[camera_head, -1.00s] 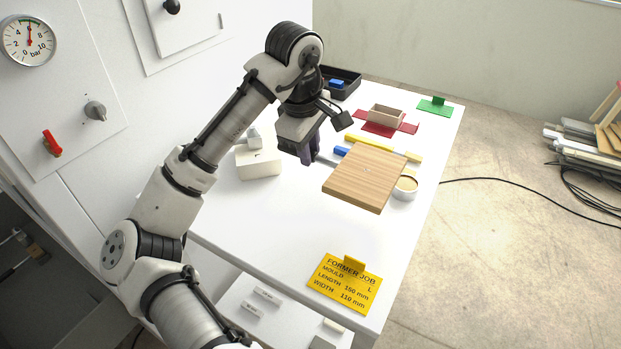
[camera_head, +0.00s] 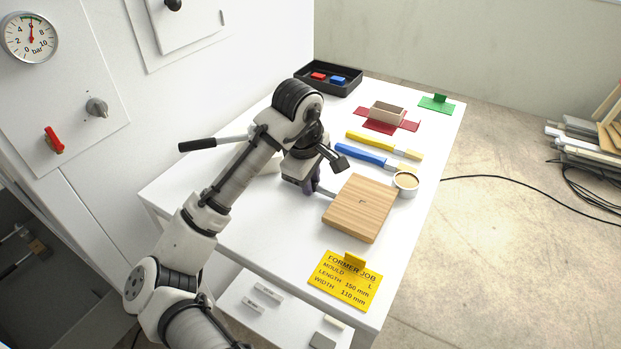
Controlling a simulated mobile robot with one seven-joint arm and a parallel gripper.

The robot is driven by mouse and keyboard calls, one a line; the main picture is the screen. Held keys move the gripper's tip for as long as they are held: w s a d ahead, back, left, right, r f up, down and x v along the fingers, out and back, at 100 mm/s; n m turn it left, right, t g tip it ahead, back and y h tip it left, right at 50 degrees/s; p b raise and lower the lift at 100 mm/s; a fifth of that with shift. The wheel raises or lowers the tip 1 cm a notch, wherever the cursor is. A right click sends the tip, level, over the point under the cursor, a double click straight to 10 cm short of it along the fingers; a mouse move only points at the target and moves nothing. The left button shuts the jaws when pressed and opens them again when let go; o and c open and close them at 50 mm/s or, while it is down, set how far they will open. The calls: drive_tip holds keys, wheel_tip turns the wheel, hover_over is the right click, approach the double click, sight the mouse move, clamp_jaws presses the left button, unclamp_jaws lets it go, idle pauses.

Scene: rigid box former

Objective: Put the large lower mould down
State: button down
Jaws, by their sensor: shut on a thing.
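The fingertips are partly hidden.
A round cup (camera_head: 405,183) is close to the mould's upper right. Blue (camera_head: 361,155) and yellow (camera_head: 384,145) brushes lie behind it. A tan box (camera_head: 387,113) on red card and a black tray (camera_head: 318,75) are farther back.

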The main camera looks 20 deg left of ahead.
drive_tip(key=c, duration=1.3)
unclamp_jaws()
drive_tip(key=shift+o, duration=0.2)
wheel_tip(320, 180, up, 12)
drive_tip(key=s, duration=0.2)
drive_tip(key=shift+s+a+b, duration=0.15)
drive_tip(key=shift+a+b, duration=0.1)
drive_tip(key=shift+b, duration=0.15)
